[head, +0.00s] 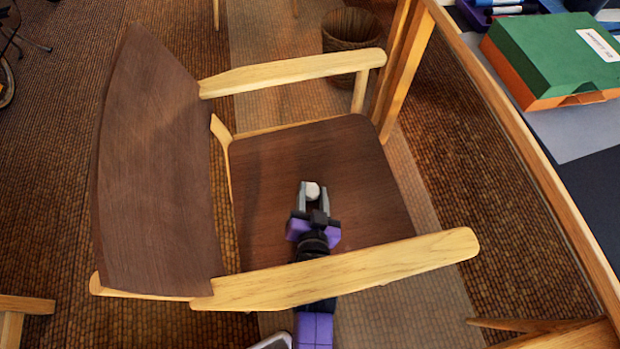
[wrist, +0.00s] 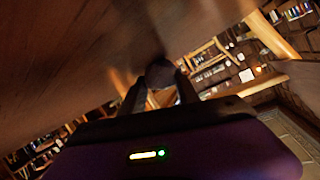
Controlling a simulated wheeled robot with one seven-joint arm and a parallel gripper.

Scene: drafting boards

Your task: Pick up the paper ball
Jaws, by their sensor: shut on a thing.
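The paper ball (head: 312,190) is small, round and whitish. It sits between the fingertips of my gripper (head: 312,195), which is shut on it, over the dark wooden seat of the chair (head: 275,180). In the wrist view the paper ball (wrist: 160,74) shows as a dark rounded shape between the two dark fingers of my gripper (wrist: 160,82). I cannot tell whether the ball still touches the seat. My arm reaches in under the near armrest, which hides part of it.
The near armrest (head: 350,272) crosses over my arm. The far armrest (head: 300,72) and the brown backrest (head: 150,170) also bound the seat. A drafting table edge (head: 530,150) with a green and orange box (head: 555,55) stands right. A basket (head: 350,30) stands behind.

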